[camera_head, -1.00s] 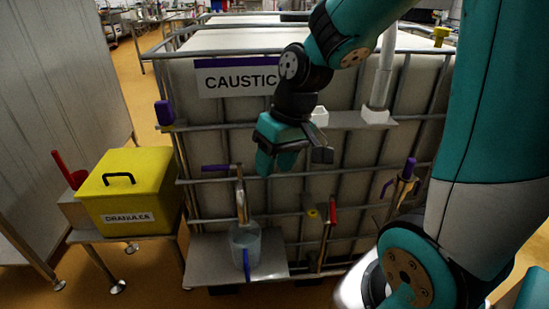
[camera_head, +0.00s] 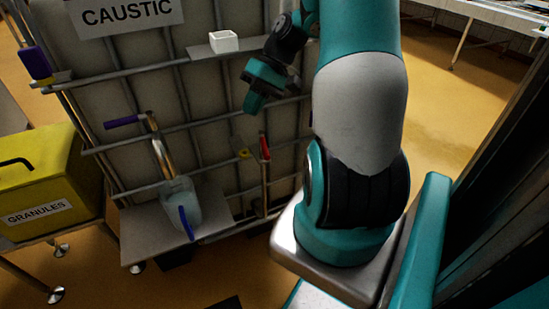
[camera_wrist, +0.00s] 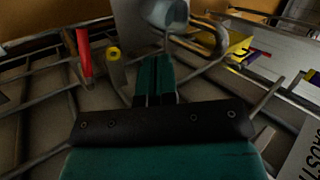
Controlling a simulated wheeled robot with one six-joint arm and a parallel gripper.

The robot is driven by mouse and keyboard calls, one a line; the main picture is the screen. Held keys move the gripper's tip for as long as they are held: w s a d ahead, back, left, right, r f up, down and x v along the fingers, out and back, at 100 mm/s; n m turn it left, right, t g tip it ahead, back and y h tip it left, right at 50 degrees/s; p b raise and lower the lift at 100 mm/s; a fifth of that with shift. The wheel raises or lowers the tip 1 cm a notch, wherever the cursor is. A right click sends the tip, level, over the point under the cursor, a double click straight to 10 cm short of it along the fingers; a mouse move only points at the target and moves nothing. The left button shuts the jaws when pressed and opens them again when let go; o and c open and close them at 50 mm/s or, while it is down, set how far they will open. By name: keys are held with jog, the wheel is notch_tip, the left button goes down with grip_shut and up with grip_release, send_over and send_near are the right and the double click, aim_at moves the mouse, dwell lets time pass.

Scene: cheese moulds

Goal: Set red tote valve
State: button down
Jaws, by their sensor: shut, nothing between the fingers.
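The red valve handle (camera_head: 265,147) stands roughly upright on the front of the caged white tote, beside a small yellow fitting (camera_head: 243,153). In the wrist view the red handle (camera_wrist: 84,52) is left of my fingers, with the yellow fitting (camera_wrist: 114,55) between them in the picture. My gripper (camera_head: 253,106) is a little above and left of the red handle in the head view, apart from it. In the wrist view my gripper (camera_wrist: 154,60) has its teal fingers together, with nothing held.
A purple-handled tap (camera_head: 125,122) is on the tote's left, over a jug with a blue handle (camera_head: 182,205) on a metal shelf (camera_head: 140,233). Horizontal cage bars surround the handle. A yellow granules bin (camera_head: 40,175) stands left.

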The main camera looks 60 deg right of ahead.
jog(key=m+t+y, duration=0.1)
jog(key=m+t, duration=0.1)
send_over(264, 150)
jog(key=s+d, duration=0.4)
notch_tip(264, 150, down, 4)
jog(key=f, duration=0.1)
jog(key=s+d+f+m+t, duration=0.3)
jog(key=s+d+f+t, duration=0.1)
jog(key=s+d+f, duration=0.3)
jog(key=w+a+f, duration=0.4)
jog(key=w+a, duration=0.3)
jog(key=w, duration=0.2)
jog(key=shift+a+g+h, duration=0.2)
jog(key=shift+g+h, duration=0.1)
jog(key=shift+h, duration=0.1)
jog(key=shift+m, duration=0.3)
